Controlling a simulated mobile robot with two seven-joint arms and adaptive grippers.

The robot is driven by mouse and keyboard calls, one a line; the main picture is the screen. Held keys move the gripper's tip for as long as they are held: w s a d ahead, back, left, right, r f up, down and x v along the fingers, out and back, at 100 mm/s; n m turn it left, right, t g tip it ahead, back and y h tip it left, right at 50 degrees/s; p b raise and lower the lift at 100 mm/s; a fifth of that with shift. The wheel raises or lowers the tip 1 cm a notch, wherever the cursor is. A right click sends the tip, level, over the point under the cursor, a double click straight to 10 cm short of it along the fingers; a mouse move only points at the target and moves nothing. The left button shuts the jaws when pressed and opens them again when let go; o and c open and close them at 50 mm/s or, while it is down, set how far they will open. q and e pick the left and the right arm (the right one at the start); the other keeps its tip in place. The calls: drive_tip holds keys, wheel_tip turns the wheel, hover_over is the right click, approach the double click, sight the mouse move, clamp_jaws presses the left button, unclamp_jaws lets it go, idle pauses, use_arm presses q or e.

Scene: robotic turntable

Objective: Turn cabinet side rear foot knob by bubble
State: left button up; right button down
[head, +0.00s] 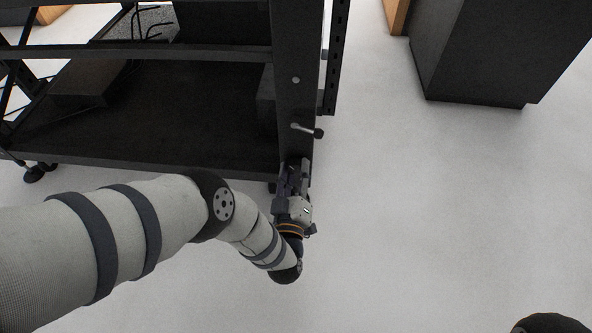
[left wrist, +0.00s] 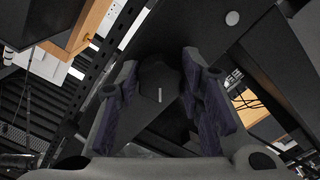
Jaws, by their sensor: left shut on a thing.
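The dark cabinet frame (head: 140,158) stands at the upper left of the head view, with an upright corner post (head: 296,105). My left gripper (head: 294,172) is at the bottom of this post, fingers pointing toward it. In the left wrist view, the gripper (left wrist: 160,78) is shut on a black knob (left wrist: 153,76) with a short pale mark on its face. The purple-grey finger pads lie on either side of the knob. In the head view the knob is hidden by the gripper. I cannot make out a bubble level. My right gripper is not in view.
A short lever with a dark end (head: 307,130) sticks out of the post just above my left gripper. A dark box-shaped cabinet (head: 492,52) stands at the upper right. The pale floor (head: 440,200) between and in front is clear.

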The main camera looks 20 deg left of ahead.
use_arm(q)
drive_tip(key=m, duration=0.4)
drive_tip(key=shift+a+m, duration=0.1)
drive_tip(key=shift+m, duration=0.2)
drive_tip(key=shift+a+f+m, duration=0.1)
drive_tip(key=shift+m, duration=2.4)
drive_tip(key=o, duration=1.1)
drive_tip(key=v, duration=1.2)
drive_tip(key=shift+s, duration=0.1)
